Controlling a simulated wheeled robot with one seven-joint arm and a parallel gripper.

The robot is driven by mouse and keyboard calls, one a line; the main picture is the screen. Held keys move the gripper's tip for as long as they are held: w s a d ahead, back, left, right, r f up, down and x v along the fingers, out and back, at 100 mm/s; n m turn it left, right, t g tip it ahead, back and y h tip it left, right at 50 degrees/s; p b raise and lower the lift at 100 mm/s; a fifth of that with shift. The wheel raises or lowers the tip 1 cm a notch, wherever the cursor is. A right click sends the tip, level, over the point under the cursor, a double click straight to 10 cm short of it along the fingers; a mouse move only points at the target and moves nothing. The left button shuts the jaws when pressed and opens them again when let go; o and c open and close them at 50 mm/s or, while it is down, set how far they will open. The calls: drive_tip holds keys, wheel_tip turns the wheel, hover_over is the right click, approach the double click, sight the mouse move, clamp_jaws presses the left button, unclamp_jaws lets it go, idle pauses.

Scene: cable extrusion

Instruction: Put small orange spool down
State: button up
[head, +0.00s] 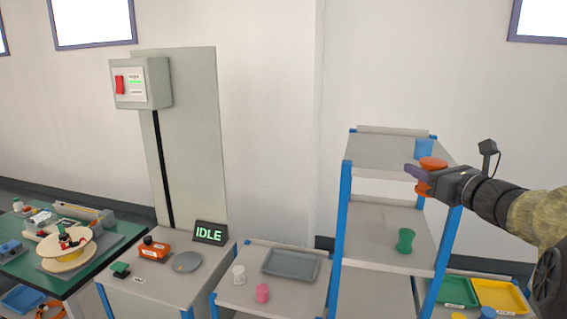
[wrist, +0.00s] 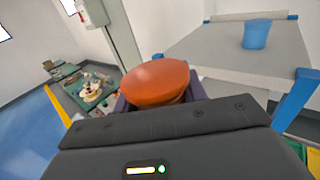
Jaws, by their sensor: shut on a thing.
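The small orange spool (head: 432,163) is held in my gripper (head: 420,180), in front of the upper right of the blue-posted shelf rack in the head view. In the wrist view the orange spool (wrist: 156,82) fills the middle, its round top facing the camera, between the jaws. My gripper is shut on it. The spool's lower part is mostly hidden by the jaws. From the wrist view, the spool is in the air beside the rack's top shelf (wrist: 195,50), not resting on it.
A blue spool (head: 424,148) stands on the top shelf; a green spool (head: 405,240) stands on the shelf below. White (head: 239,275) and pink (head: 262,293) spools and a grey tray (head: 291,264) sit on the lower bench. An IDLE sign (head: 210,233) stands left. Much of the top shelf is bare.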

drive_tip(key=w+a+f+n+g+y+b, duration=0.1)
drive_tip(key=w+a+f, duration=0.1)
drive_tip(key=f, duration=1.6)
drive_tip(key=w+a+f+y+b, duration=0.1)
drive_tip(key=w+f, duration=0.1)
drive_tip(key=f, duration=1.5)
drive_tip(key=s+a+f+m+h, duration=0.1)
drive_tip(key=s+a+f+h, duration=0.2)
drive_tip(key=f, duration=0.6)
drive_tip(key=s+a+f+m+t+h+b, duration=0.1)
drive_tip(key=s+a+f, duration=0.4)
drive_tip(key=f, duration=0.5)
drive_tip(key=s+a+f+m+t+h, duration=0.1)
drive_tip(key=s+a+f+m+h, duration=0.2)
drive_tip(key=f, duration=0.6)
drive_tip(key=shift+s+a+f+h+b, duration=0.35)
drive_tip(key=shift+s+a+h, duration=0.55)
drive_tip(key=shift+s, duration=0.15)
drive_tip(key=shift+d, duration=0.15)
